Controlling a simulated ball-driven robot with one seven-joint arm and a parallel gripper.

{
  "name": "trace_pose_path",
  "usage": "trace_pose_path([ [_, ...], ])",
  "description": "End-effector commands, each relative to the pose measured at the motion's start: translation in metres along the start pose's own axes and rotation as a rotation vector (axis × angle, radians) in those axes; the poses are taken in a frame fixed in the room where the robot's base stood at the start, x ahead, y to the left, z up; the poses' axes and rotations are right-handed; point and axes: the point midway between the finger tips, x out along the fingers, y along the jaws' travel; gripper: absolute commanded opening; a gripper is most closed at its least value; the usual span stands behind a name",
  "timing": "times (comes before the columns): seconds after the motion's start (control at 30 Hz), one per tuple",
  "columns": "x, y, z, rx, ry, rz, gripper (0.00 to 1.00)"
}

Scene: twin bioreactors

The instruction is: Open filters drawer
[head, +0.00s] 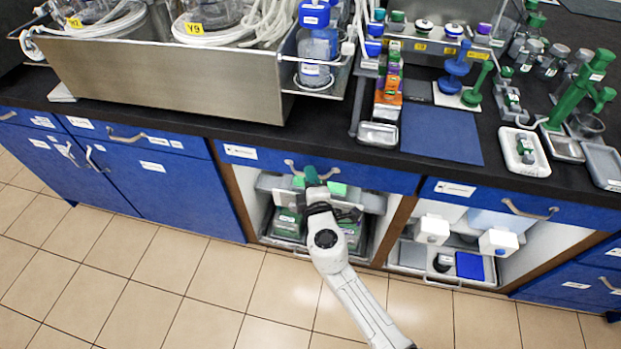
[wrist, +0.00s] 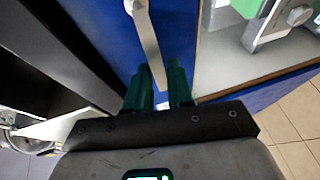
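A long blue drawer front (head: 385,179) under the worktop carries a silver bar handle (head: 291,164) and a white label (head: 240,152), too small to read. The drawer looks closed. My gripper (head: 311,176) is at this handle, coming from below. In the wrist view, the handle (wrist: 147,42) runs down between the two dark green fingertips (wrist: 162,85), one on each side of it. The gaps beside the bar are very narrow, and I cannot tell whether the fingers press on it.
Below the drawer is an open bay with green-topped items (head: 287,222). Another blue drawer (head: 490,199) is to the right, and blue cabinet doors (head: 165,180) to the left. The black worktop (head: 345,150) above holds a metal tray and lab ware. The tiled floor (head: 220,285) is clear.

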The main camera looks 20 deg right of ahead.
Motion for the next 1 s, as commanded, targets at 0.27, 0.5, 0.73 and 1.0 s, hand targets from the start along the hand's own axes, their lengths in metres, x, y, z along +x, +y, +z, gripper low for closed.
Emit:
trace_pose_path([
  [0.27,-0.0002,-0.0001,0.0000,0.000,0.000,0.000,0.00],
  [0.5,-0.0002,-0.0004,0.0000,0.000,0.000,-0.001,0.00],
  [0.73,-0.0003,-0.0006,0.0000,0.000,0.000,-0.001,0.00],
  [1.0,-0.0003,-0.0008,0.0000,0.000,0.000,-0.001,0.00],
])
